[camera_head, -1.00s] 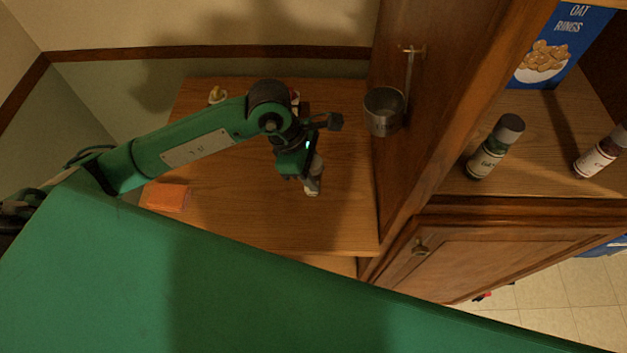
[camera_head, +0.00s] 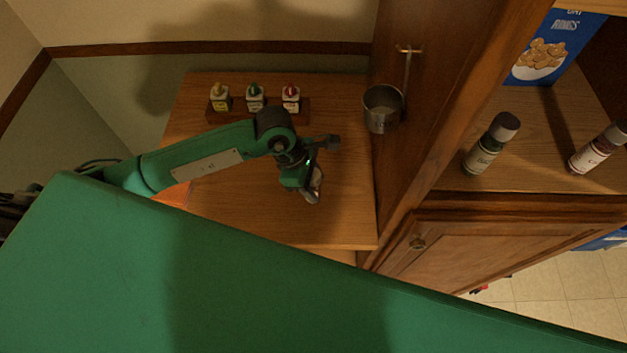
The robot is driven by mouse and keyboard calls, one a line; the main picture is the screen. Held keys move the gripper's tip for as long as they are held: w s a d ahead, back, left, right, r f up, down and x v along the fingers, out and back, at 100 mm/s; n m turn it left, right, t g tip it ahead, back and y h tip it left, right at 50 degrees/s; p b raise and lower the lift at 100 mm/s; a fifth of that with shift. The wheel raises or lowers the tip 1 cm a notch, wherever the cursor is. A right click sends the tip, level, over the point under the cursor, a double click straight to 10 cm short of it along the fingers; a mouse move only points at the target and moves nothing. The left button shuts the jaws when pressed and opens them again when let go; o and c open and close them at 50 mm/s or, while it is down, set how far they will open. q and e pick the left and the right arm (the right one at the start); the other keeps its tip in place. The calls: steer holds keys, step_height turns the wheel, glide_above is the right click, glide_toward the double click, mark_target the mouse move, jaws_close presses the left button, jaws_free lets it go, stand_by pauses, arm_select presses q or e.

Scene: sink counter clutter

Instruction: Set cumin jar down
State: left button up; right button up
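My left gripper (camera_head: 308,183) is above the right part of the wooden counter (camera_head: 340,220), left of the cabinet side. It appears shut on a small pale jar (camera_head: 317,188), taken to be the cumin jar. The jar is partly hidden by the fingers, and its label cannot be read. I cannot tell for sure whether its base touches the counter. My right gripper is not in view.
A rack (camera_head: 273,109) with three small bottles stands at the back of the counter. A metal cup (camera_head: 382,110) hangs on the cabinet side. An orange item (camera_head: 176,194) is partly behind my arm. Two jars, one nearer (camera_head: 483,158), stand on the right shelf.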

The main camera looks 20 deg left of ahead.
arm_select(q)
steer(key=shift+o, duration=0.7)
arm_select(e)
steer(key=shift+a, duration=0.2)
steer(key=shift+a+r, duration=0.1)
arm_select(q)
steer(key=shift+r, duration=0.2)
steer(key=b+v, duration=0.4)
steer(key=v, duration=0.8)
steer(key=shift+b, duration=0.3)
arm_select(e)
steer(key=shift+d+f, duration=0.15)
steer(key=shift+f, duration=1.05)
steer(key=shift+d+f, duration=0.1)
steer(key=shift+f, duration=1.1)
arm_select(q)
steer(key=shift+f, duration=0.1)
